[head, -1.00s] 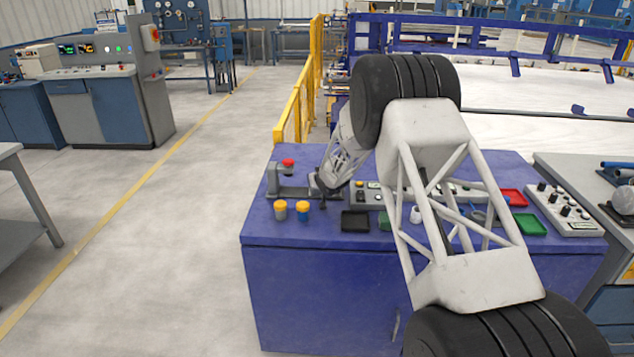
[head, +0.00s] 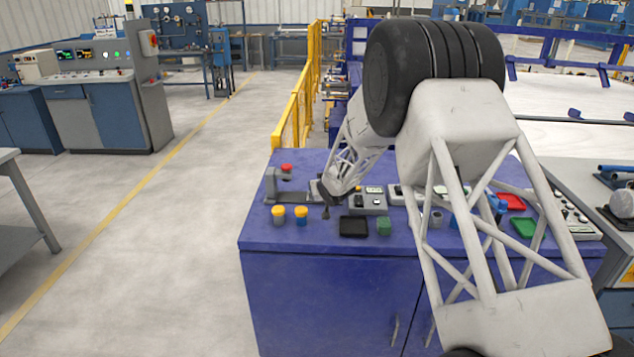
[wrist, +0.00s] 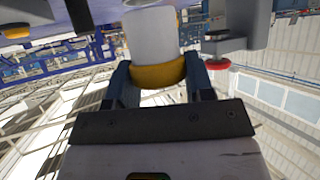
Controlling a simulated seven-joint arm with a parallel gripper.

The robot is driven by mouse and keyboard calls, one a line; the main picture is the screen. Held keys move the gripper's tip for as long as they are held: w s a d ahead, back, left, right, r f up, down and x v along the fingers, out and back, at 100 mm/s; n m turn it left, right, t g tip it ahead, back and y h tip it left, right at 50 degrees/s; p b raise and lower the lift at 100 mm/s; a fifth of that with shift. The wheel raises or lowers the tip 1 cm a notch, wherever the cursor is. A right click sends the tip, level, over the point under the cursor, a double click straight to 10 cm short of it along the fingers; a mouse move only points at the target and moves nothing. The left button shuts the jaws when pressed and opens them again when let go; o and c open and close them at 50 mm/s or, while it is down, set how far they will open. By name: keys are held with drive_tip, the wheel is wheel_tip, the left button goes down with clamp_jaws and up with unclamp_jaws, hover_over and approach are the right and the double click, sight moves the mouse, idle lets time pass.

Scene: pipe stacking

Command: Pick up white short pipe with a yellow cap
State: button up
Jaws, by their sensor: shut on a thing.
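In the wrist view, my gripper (wrist: 158,82) is shut on a white short pipe (wrist: 151,36) with a yellow cap (wrist: 160,73). The dark fingers press the cap from both sides, and the white body extends toward the top of this picture. In the head view, my gripper (head: 325,211) is a small dark shape over the blue bench (head: 320,275); its fingertips and the held pipe cannot be made out there. A grey pipe with a yellow cap (head: 279,214) and a blue pipe with an orange-yellow cap (head: 301,215) stand to its left.
A grey fixture with a red top (head: 286,172) stands behind the capped pipes; its red top shows in the wrist view (wrist: 217,65). A black tray (head: 353,227) and a green block (head: 384,226) lie to the right. Red (head: 511,202) and green (head: 524,229) trays lie farther right.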

drive_tip(key=s+d, duration=0.1)
drive_tip(key=s, duration=0.6)
drive_tip(key=shift+s+d+r, duration=0.2)
drive_tip(key=shift+d+r, duration=0.15)
drive_tip(key=shift+r, duration=0.05)
idle(0.4)
